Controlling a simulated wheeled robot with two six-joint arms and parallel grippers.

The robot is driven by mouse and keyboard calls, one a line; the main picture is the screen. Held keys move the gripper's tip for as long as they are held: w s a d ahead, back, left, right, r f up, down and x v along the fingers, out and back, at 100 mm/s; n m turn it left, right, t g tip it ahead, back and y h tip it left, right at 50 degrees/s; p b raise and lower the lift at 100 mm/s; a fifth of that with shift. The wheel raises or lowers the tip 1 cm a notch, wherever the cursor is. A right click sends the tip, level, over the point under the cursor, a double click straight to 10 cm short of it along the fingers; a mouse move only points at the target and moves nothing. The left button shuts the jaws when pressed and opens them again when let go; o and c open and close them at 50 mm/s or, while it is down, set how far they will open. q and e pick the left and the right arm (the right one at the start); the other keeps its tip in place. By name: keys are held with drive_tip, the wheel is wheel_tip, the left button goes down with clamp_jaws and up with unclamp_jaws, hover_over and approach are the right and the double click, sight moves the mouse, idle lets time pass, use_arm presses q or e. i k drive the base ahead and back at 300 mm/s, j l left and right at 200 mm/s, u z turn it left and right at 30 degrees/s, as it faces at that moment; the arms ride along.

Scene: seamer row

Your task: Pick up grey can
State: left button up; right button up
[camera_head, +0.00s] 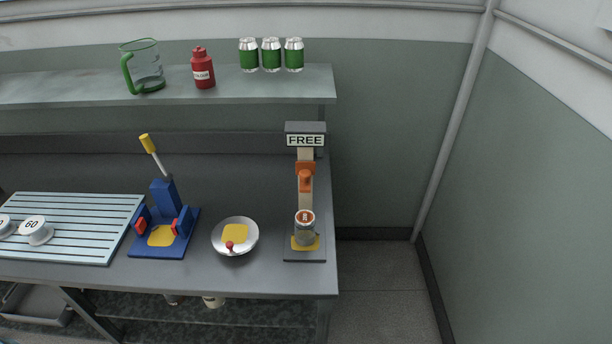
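A grey can (305,232) with an orange and white top stands upright on the yellow pad of a seamer stand (305,190) near the right end of the bench. The stand has an orange clamp part (305,176) above the can and a sign reading FREE (305,140) at its top. I cannot tell whether the clamp part touches the can. Neither of my grippers shows in the head view.
The shelf (180,95) above bears a jug, a red bottle and green cans. Floor right of the bench is clear.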

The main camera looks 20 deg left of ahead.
sight(305, 236)
drive_tip(key=u, duration=2.25)
drive_tip(key=i+l+u, duration=0.15)
drive_tip(key=i, duration=0.15)
drive_tip(key=i+l+u, duration=0.15)
drive_tip(key=i, duration=0.2)
